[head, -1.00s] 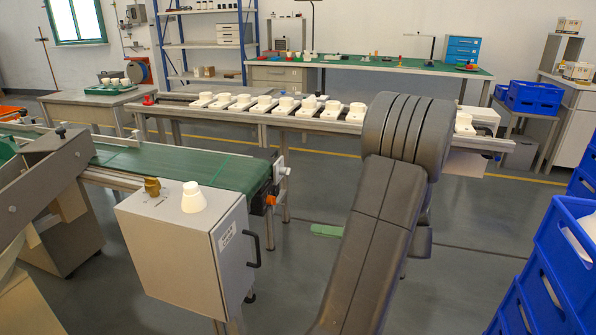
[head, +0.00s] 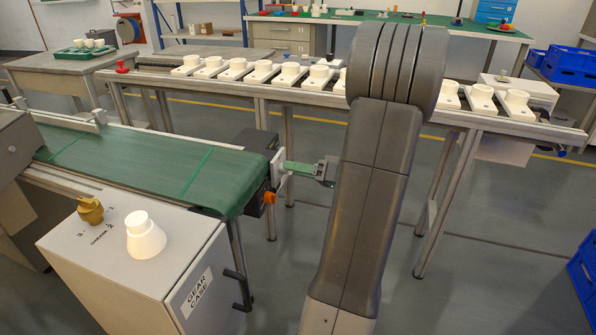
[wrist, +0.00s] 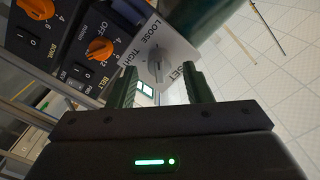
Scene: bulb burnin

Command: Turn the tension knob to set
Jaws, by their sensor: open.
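The tension knob (wrist: 155,65) is a grey knob on a light plate marked LOOSE, TIGHT and SET in the wrist view. I cannot tell for sure which mark it points to. In the head view its white plate (head: 277,172) shows at the end of the green conveyor. My gripper (wrist: 163,84) is open, with its two green fingers apart and the knob between and beyond their tips. In the head view my gripper (head: 286,167) reaches left to the plate, partly hidden behind my arm. Contact with the knob cannot be told.
A dark panel with orange knobs (wrist: 98,49) for bowl and belt sits beside the plate. The green conveyor belt (head: 140,165) and a gear case (head: 195,245) stand at left. A long bench with white fixtures (head: 290,74) runs behind.

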